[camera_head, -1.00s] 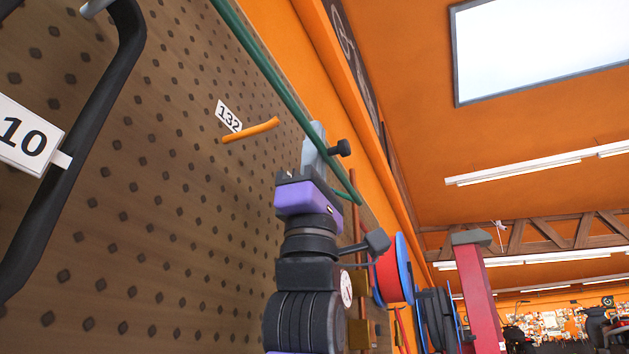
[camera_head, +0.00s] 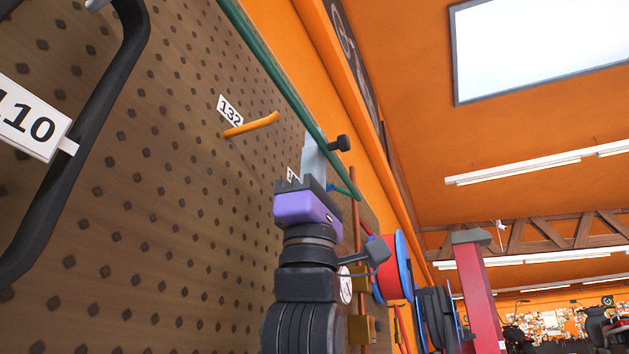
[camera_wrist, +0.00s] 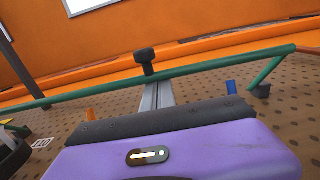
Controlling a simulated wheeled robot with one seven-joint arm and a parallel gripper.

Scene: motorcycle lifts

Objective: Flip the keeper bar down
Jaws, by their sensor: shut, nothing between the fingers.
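The keeper bar is a long green bar (camera_head: 285,90) that runs slantwise along the pegboard edge in the head view. A black knob (camera_head: 340,143) stands on it. In the wrist view the green bar (camera_wrist: 205,66) crosses the picture with the knob (camera_wrist: 145,55) near its middle and a bent right end. My gripper (camera_head: 311,150) has a purple body and grey fingers. The fingers (camera_wrist: 151,92) are shut, with nothing seen between them. Their tips are close to the bar by the knob. I cannot tell whether they touch it.
The brown pegboard (camera_head: 180,220) fills the left. An orange peg (camera_head: 252,124) sticks out by a "132" label (camera_head: 230,110). A black curved handle (camera_head: 85,150) is at the far left. A blue peg (camera_wrist: 231,87) is near the bar's right end. Red and blue reels (camera_head: 393,266) hang beyond my arm.

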